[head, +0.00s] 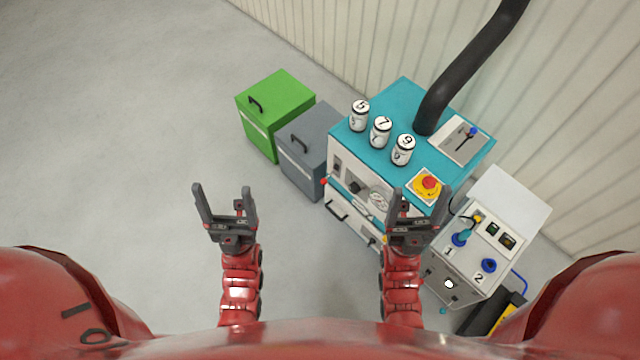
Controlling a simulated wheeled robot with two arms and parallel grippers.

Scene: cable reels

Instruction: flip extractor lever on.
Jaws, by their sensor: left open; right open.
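A lever with a blue knob (473,131) sits on a light grey plate (450,147) at the back right of the teal-topped machine (403,97), beside a thick black hose (470,62). I take it to be the extractor lever; its exact tilt is too small to tell. My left gripper (222,190) is open and empty over bare floor, well left of the machine. My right gripper (421,193) is open and empty in front of the machine, nearer to me than the lever and apart from it. It hides part of the machine's front.
Three numbered canisters (381,132) and a red emergency button (429,182) on a yellow plate stand on the machine top. A grey cabinet (305,150) and green cabinet (278,97) stand left. A white control box (470,260) with blue knobs stands right. Floor at left is clear.

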